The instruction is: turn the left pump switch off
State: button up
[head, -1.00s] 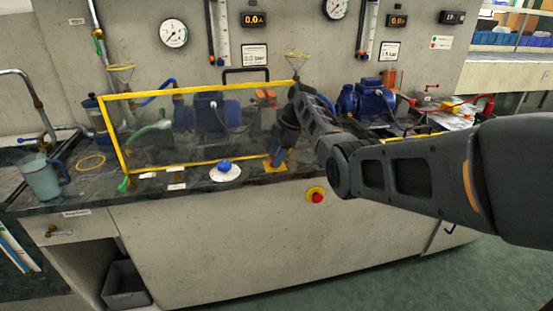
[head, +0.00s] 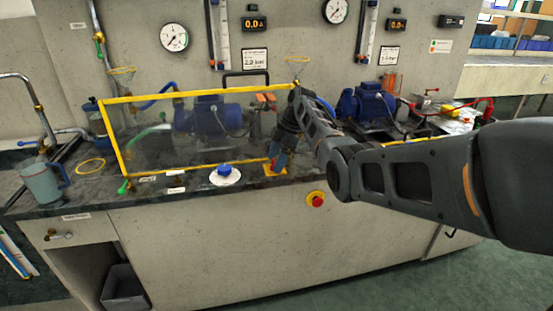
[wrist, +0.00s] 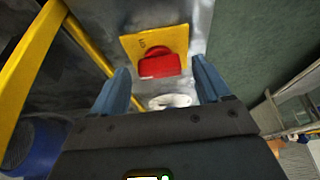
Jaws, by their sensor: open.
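The left pump switch shows in the wrist view as a red knob (wrist: 160,64) on a yellow plate (wrist: 175,36) with a small dark mark. The knob's bar lies roughly crosswise in that view. In the head view the yellow plate (head: 275,171) sits on the dark bench top by the front edge, and my gripper hides most of the knob. My gripper (head: 276,161) points down over the switch. In the wrist view its two blue fingers (wrist: 160,70) are spread apart, one on each side of the knob. I cannot tell whether they touch it.
A clear yellow-framed guard (head: 190,130) stands left of my gripper, before a blue pump motor (head: 205,115). A blue knob on a white disc (head: 225,176) lies to the left. A red emergency button (head: 317,199) is on the front panel. The left display (head: 254,22) reads 0.0 A.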

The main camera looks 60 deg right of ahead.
jog(key=v, duration=0.8)
jog(key=shift+f, duration=0.1)
dwell(0.4)
